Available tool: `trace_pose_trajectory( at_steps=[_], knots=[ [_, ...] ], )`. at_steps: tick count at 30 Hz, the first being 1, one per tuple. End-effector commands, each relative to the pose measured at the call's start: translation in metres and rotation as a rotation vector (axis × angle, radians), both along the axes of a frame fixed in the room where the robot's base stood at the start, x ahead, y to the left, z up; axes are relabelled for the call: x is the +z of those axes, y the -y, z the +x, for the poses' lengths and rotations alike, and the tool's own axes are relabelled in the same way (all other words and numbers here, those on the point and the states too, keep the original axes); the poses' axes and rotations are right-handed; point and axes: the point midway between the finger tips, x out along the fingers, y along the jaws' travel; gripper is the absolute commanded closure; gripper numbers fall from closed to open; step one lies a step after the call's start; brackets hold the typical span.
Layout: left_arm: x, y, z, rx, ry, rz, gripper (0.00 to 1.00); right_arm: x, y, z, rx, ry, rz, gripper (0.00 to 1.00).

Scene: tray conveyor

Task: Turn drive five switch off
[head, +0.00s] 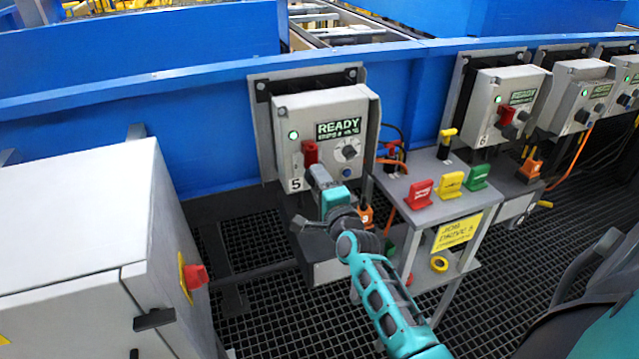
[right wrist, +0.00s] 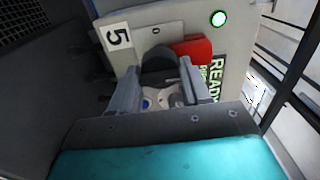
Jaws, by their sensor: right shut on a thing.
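The drive five box (head: 360,108), marked 5, hangs on the blue conveyor side, with a green lamp lit and a display reading READY. Its red switch (head: 310,150) is at the lower left of the box face. My right gripper (head: 314,172) reaches it from below. In the right wrist view the red part of the switch (right wrist: 196,47) shows past the fingers, and my right gripper (right wrist: 160,70) is shut on the dark rounded switch handle. The fingers hide part of the handle, so its exact angle is hard to tell. My left gripper is not in view.
A small stand (head: 408,185) right of the box holds red, yellow and green tags (head: 450,185) and a padlock-like yellow piece (head: 447,140). A grey cabinet (head: 75,230) stands at left. The drive six box (head: 490,95) and others continue rightward. Dark grating covers the floor.

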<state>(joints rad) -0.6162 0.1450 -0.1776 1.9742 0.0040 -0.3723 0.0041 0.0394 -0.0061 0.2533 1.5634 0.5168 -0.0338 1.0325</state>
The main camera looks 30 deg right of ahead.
Motion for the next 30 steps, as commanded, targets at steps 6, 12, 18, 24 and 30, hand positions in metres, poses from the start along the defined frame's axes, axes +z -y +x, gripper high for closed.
trace_pose_trajectory(
  at_steps=[6,12,18,24,30],
  knots=[
    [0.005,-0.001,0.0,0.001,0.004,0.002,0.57,0.001,0.0,0.0,0.0,-0.016,-0.062,0.83],
    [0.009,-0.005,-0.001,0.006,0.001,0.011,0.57,0.002,-0.001,0.0,0.001,-0.047,-0.191,0.83],
    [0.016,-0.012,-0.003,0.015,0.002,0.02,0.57,0.002,0.0,0.0,0.002,-0.092,-0.37,0.83],
    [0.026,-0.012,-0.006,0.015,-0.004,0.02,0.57,0.002,-0.001,0.0,0.002,-0.135,-0.554,0.83],
    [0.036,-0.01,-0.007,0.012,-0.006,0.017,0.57,0.001,-0.001,0.0,0.003,-0.18,-0.738,0.83]
  ],
)
